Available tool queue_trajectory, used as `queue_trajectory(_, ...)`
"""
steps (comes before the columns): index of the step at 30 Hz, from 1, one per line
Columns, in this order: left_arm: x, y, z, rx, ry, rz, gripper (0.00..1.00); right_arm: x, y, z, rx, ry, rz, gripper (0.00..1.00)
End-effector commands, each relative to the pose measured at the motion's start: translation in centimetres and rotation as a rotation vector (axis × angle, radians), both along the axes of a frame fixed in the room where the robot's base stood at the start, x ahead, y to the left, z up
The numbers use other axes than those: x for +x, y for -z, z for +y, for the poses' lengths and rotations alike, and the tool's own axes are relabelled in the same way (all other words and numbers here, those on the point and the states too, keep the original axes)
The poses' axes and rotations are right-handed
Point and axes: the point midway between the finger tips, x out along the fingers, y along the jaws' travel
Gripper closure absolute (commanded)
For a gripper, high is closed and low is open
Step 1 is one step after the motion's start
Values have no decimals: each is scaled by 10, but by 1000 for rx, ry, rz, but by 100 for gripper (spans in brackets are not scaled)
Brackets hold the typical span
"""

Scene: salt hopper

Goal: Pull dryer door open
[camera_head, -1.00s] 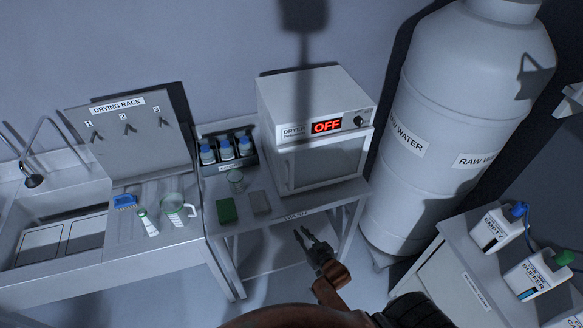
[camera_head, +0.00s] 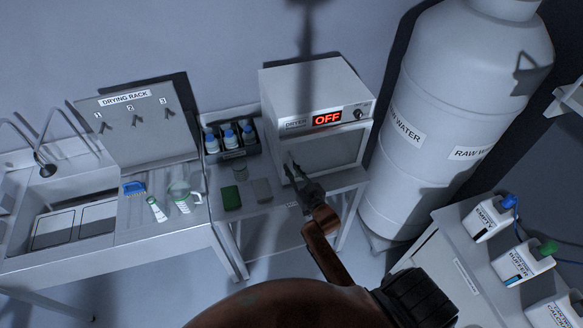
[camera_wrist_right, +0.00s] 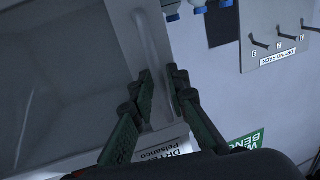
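The dryer (camera_head: 312,100) is a white box on the bench with a red OFF display. Its door (camera_head: 335,155) looks shut, with a grey panel in a white frame. My right gripper (camera_head: 290,168) is at the left edge of the door front, reaching up from below. In the right wrist view, the gripper's two dark fingers (camera_wrist_right: 160,76) stand apart on either side of a pale upright handle bar (camera_wrist_right: 151,40) by the door (camera_wrist_right: 75,75). I cannot tell whether they touch the bar. My left gripper is in neither view.
Left of the dryer are a blue-capped bottle rack (camera_head: 231,138), a glass beaker (camera_head: 240,168), a green block (camera_head: 231,198) and a grey block (camera_head: 262,190). A large raw water tank (camera_head: 440,120) stands close on the right. The floor before the bench is partly clear.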

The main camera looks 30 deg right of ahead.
Motion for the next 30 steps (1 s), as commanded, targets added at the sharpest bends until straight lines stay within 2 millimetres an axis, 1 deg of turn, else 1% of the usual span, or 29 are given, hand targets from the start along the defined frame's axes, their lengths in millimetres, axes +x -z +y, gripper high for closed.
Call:
queue_trajectory(3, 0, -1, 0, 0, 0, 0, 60, 4, 0, 0, 0, 0, 0, 85)
queue_trajectory(9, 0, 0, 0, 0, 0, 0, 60, 4, 0, 0, 1, 0, 0, 85)
queue_trajectory(16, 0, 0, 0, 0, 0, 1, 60, 3, 0, 0, 1, 0, 0, 100)
queue_trajectory(30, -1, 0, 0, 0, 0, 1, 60, 3, 0, 0, 1, 0, 0, 100)
